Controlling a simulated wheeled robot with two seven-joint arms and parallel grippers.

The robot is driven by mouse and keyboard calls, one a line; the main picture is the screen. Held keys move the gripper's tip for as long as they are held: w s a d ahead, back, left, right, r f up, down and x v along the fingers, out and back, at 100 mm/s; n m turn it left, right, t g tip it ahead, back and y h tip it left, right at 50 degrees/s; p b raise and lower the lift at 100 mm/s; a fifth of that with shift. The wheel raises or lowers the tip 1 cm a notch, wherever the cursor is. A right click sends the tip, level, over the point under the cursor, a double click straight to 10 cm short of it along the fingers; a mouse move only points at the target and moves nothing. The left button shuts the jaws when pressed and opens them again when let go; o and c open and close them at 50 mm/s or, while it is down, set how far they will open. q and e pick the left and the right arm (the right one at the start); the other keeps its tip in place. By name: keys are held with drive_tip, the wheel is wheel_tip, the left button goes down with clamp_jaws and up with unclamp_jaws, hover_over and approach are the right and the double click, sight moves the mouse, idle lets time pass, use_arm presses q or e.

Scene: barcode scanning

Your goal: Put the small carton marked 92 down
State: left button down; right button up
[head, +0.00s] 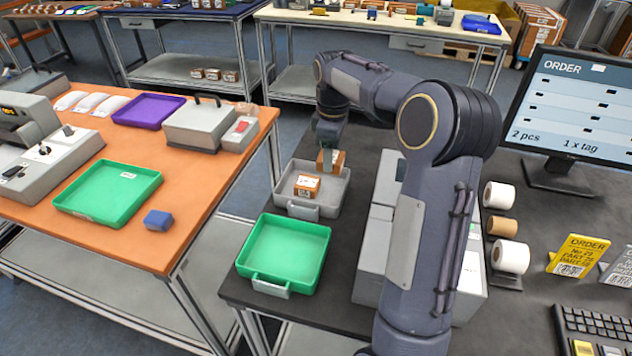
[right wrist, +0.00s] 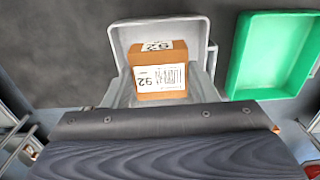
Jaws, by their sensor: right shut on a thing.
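The small brown carton marked 92 (right wrist: 160,80) shows its white labels in the right wrist view. In the head view the carton (head: 330,161) is at the far end of the grey tray (head: 337,198). My right gripper (head: 330,152) is shut on it, reaching in from above. I cannot tell whether the carton touches the tray floor. A second brown carton (head: 306,186) with a white label lies in the tray, nearer the front. The grey tray (right wrist: 116,45) also shows behind the carton in the right wrist view. My left gripper is not in view.
An empty green tray (head: 287,245) stands in front of the grey one on the dark table; its inside (right wrist: 272,55) shows in the wrist view. Grey boxes (head: 370,255) stand to the right, beside my arm. An orange table (head: 120,225) stands left, across a gap.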

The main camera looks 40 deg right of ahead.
wheel_tip(320, 180, down, 10)
drive_tip(key=shift+r, duration=0.1)
idle(0.4)
drive_tip(key=shift+f, duration=0.2)
drive_tip(key=o, duration=1)
drive_tip(key=shift+o, duration=0.2)
wheel_tip(320, 180, up, 12)
drive_tip(key=shift+r, duration=0.2)
